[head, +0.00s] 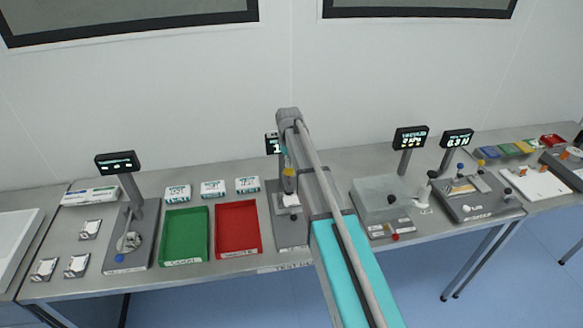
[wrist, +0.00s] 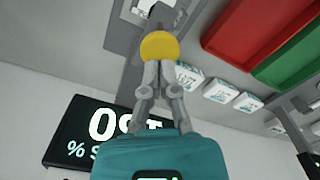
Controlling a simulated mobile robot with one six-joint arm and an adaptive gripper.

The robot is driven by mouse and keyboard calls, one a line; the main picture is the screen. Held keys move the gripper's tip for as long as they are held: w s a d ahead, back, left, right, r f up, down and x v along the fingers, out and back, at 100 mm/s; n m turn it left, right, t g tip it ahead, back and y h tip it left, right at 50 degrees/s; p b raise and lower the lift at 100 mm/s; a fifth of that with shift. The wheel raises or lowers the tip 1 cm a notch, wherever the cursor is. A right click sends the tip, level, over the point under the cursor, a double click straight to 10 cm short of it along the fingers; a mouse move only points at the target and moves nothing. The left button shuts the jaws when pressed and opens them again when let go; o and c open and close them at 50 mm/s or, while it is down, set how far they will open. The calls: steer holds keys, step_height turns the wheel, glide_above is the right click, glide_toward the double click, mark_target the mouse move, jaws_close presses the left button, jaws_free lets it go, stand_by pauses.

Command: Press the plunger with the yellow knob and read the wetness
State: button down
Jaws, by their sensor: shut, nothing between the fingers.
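The yellow knob (head: 289,172) tops the plunger on a grey tester stand (head: 291,235) in the middle of the bench. My gripper (wrist: 158,68) is shut and empty, its fingertips at the yellow knob (wrist: 159,46) in the wrist view. In the head view it is just above the knob; I cannot tell if they touch. The tester's display (head: 272,144) is mostly hidden behind my arm. In the wrist view the display (wrist: 88,128) shows large characters starting with 0 and a % line below; my gripper hides the rest.
A red tray (head: 238,228) and a green tray (head: 184,235) lie left of the tester, with several small white boxes (head: 213,188) behind them. My arm crosses the bench's front edge.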

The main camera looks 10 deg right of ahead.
steer(key=shift+r+p, duration=1.15)
steer(key=shift+r, duration=0.2)
steer(key=shift+s+f, duration=0.1)
steer(key=s+f+m+b, duration=0.2)
steer(key=s+f+b, duration=0.2)
steer(key=s, duration=0.5)
steer(key=s+f+m+b, duration=0.2)
steer(key=s+f+b, duration=0.3)
steer(key=s, duration=0.5)
steer(key=s+f+m+b, duration=0.2)
steer(key=s+f+b, duration=0.2)
steer(key=s, duration=0.6)
steer(key=shift+d+f+b, duration=0.4)
steer(key=shift+d+b, duration=0.05)
steer(key=shift+b, duration=0.05)
